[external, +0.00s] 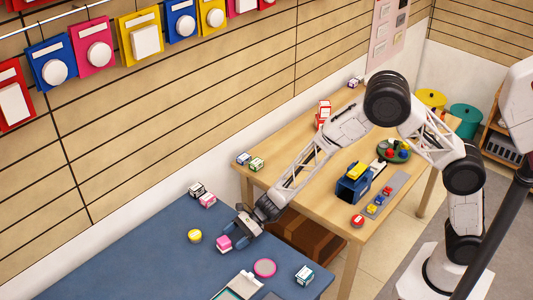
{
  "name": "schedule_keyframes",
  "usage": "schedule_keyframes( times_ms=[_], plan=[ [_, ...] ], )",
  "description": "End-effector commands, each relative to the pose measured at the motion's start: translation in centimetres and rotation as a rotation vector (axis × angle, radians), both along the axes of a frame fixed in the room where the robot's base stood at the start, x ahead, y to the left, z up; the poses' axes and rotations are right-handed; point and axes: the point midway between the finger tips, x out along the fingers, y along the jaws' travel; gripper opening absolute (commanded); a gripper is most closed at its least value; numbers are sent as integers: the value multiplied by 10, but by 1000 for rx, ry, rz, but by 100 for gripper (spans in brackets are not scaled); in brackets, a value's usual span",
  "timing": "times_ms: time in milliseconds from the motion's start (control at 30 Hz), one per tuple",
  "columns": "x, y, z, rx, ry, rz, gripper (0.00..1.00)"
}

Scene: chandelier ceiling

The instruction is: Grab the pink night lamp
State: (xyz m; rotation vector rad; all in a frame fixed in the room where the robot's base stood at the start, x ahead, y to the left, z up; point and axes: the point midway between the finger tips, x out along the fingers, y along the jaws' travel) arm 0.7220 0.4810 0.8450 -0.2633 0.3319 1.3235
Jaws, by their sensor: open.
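My gripper (233,237) is open and low over the blue table (150,262), pointing down and left. A small pink and white object (223,243) lies at its fingertips, partly covered by a finger; I cannot tell whether they touch. A small pink and white box (207,200) lies farther back. Which of these pink things is the night lamp is too small to tell.
A yellow round item (194,236) lies left of my gripper. A teal and white box (304,275) and a white and green tray (238,286) are nearer the camera. The wooden table (290,180) behind holds a blue toy (352,190). The blue table's left part is clear.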

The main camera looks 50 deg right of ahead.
Motion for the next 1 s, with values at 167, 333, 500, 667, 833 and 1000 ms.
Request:
schedule_keyframes(
  times_ms=[167, 333, 500, 667, 833, 1000],
  plan=[
    [3, 9, -3, 0, 0, 1, 79],
    [8, 24, -8, 0, -1, 1, 79],
    [12, 39, -14, 0, 0, 1, 79],
    [13, 45, -17, 0, 0, 0, 79],
    [13, 46, -17, 0, 0, 0, 79],
    [13, 45, -17, 0, 0, 0, 79]
  ],
)
